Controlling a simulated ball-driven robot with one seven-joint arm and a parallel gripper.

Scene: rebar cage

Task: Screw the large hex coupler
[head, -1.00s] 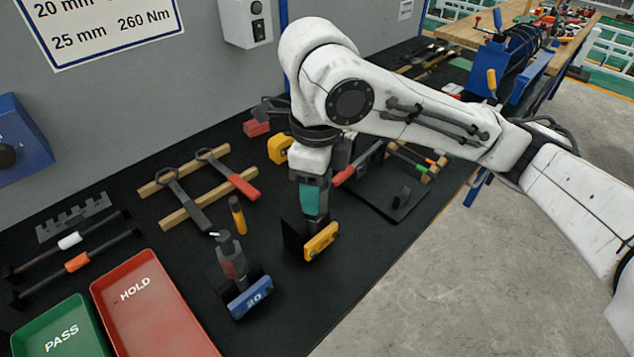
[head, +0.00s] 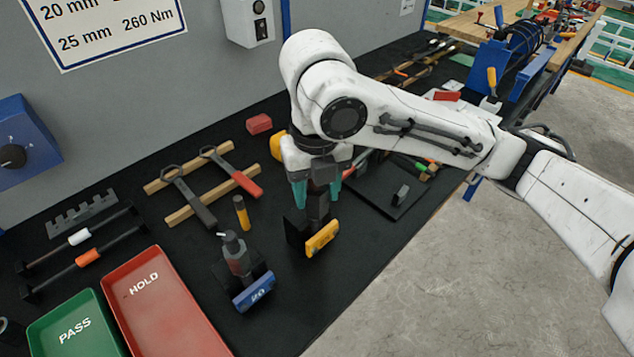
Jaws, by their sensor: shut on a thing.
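The large hex coupler (head: 317,205) is a dark grey upright piece standing above a black holder with a yellow front block (head: 322,238). My gripper (head: 318,192) points straight down from above. Its two teal fingers stand left and right of the coupler and are shut on it. The coupler's top is hidden by my gripper. How deep its thread sits cannot be seen.
A second holder with a blue front block (head: 255,291) and a dark upright piece stands to the left. A yellow-handled tool (head: 241,212), two wrenches on wooden strips (head: 210,195), a red HOLD tray (head: 160,300) and a green PASS tray (head: 75,325) lie further left.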

